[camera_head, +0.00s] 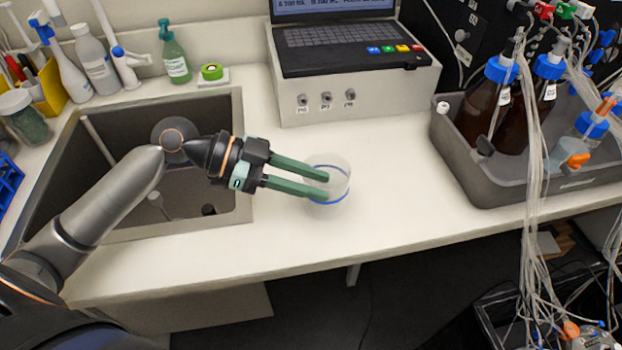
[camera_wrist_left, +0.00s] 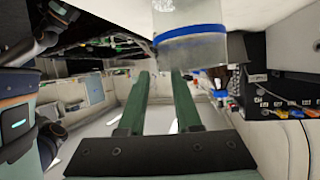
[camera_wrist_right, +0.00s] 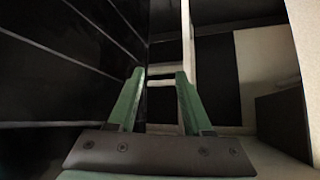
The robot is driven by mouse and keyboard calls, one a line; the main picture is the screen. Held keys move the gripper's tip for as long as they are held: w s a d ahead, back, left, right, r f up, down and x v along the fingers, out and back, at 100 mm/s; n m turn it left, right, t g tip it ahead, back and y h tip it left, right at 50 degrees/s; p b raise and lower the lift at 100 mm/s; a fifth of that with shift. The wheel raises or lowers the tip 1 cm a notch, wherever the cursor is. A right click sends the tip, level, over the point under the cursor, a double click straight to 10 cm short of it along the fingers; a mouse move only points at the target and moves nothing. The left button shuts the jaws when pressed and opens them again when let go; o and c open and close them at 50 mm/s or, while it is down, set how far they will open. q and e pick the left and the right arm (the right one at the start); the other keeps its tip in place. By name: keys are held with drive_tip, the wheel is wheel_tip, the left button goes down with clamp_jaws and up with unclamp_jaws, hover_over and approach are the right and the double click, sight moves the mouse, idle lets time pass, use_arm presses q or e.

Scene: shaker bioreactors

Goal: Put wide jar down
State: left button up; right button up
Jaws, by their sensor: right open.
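The wide jar (camera_head: 338,188) is clear with a blue band and appears to stand upright on the white counter, right of the sink. My left gripper (camera_head: 327,185) reaches it from the left, its two green fingers apart and overlapping the jar in the head view. In the left wrist view the jar (camera_wrist_left: 190,47) shows beyond and above the fingertips of the left gripper (camera_wrist_left: 160,72), off to the right, not between them. Contact cannot be told. My right gripper (camera_wrist_right: 160,75) is open and empty in the right wrist view, facing dark panels.
The sink (camera_head: 100,233) lies left of the jar. A laptop (camera_head: 345,40) on a white box (camera_head: 360,98) stands behind. A grey tray (camera_head: 462,170) with brown bottles and tubing is at right. The counter (camera_head: 400,200) between jar and tray is clear; its front edge is close.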

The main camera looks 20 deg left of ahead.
use_arm(q)
drive_tip(key=b+v, duration=0.1)
drive_tip(key=v, duration=1.1)
drive_tip(key=shift+r, duration=0.2)
idle(0.4)
